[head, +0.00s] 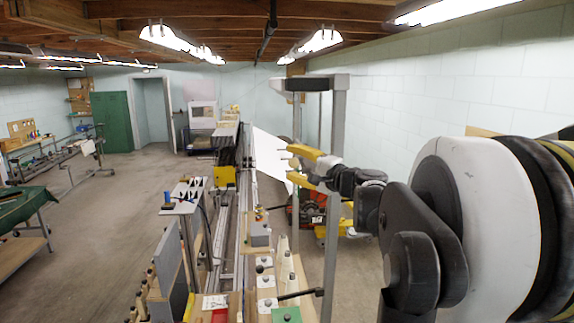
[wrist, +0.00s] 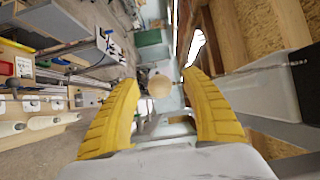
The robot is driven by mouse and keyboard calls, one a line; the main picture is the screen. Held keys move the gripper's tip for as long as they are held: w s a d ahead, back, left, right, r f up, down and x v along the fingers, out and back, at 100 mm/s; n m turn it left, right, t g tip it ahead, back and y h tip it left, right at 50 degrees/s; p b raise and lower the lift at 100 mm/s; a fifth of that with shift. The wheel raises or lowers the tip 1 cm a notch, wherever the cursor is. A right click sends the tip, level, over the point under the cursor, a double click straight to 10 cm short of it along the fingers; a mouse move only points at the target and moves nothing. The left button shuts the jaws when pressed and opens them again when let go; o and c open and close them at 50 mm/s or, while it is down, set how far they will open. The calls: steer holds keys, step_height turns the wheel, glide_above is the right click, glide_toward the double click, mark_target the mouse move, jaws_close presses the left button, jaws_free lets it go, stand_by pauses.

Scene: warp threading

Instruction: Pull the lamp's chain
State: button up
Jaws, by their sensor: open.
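My gripper (head: 291,163) has two yellow fingers spread apart. It is beside the grey upright frame in the head view. In the wrist view my gripper (wrist: 161,78) is open, and a small round beige knob (wrist: 159,86) shows between the fingertips, with no finger visibly touching it. Whether this knob is the end of the lamp's chain, I cannot tell. Bright ceiling lamps (head: 180,44) and (head: 319,41) hang under the wooden beams in the head view.
A grey upright frame (head: 331,230) stands close to my arm. A long machine bed with a pale sheet (head: 268,155) runs away from me. A pale block wall (head: 430,110) is on the right. Open floor (head: 110,205) lies to the left.

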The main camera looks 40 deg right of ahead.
steer(key=c, duration=1.1)
steer(key=shift+o, duration=0.2)
steer(key=shift+f, duration=0.1)
steer(key=shift+f+b, duration=0.95)
steer(key=shift+f, duration=0.1)
steer(key=o, duration=1.3)
steer(key=shift+r, duration=0.1)
steer(key=shift+c, duration=0.2)
